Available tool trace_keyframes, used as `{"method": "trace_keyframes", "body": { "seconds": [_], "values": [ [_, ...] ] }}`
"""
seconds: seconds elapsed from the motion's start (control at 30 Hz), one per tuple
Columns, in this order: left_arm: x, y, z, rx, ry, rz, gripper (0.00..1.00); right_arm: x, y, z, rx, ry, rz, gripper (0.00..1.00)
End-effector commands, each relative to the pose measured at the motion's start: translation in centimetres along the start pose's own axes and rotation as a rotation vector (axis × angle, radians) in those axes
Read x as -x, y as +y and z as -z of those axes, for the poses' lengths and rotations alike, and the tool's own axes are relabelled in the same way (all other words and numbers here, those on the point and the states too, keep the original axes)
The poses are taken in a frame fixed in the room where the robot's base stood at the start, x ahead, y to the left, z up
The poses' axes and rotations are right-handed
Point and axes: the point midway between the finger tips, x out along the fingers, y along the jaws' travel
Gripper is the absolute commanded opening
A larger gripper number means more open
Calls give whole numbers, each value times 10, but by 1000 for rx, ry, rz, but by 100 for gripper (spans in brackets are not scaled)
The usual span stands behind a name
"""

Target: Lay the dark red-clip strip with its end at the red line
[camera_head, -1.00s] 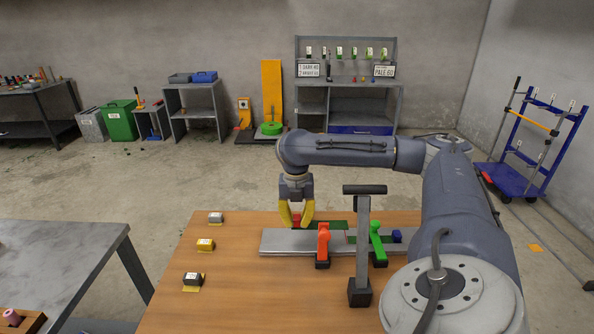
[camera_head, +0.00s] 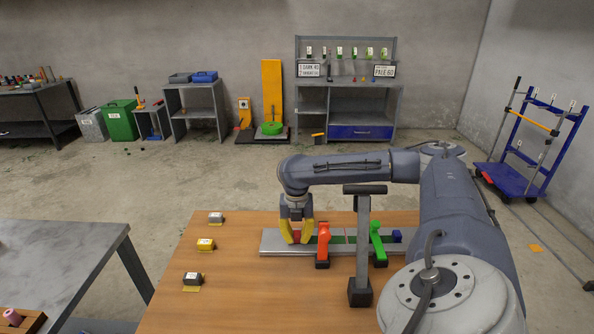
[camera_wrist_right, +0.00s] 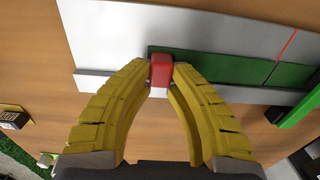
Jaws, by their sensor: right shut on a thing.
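My right gripper (camera_head: 296,239) is low over the left part of the grey metal bar, its yellow fingers shut on the red clip (camera_wrist_right: 161,70). The dark green strip (camera_wrist_right: 205,66) runs right from the clip and appears to lie flat along the bar. My left gripper is not in view.
The grey bar (camera_head: 270,242) lies on the wooden table (camera_head: 235,290). An orange clamp (camera_head: 323,243), a green clamp (camera_head: 377,243) and a blue block (camera_head: 397,235) stand along it. A dark T-shaped post (camera_head: 362,245) stands in front. Several small labelled blocks sit at left.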

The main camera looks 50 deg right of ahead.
Motion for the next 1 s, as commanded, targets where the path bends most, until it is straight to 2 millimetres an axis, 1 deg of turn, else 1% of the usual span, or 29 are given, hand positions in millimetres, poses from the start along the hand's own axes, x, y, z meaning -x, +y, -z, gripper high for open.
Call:
{"method": "trace_keyframes", "body": {
  "seconds": [0.17,0.2,0.37,0.63,0.73,0.87,1.0],
  "values": [
    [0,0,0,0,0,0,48,-2,0,0,0,0,0,0],
    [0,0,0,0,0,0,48,-2,0,0,0,0,0,22],
    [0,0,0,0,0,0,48,-2,0,0,0,-1,0,40],
    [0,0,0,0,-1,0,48,-1,0,0,0,-1,0,41],
    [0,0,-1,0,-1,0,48,3,0,0,0,-1,-1,41],
    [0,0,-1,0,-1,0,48,19,1,-1,0,-3,-3,41],
    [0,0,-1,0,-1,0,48,44,1,-1,1,-3,-3,41]
  ]
}}
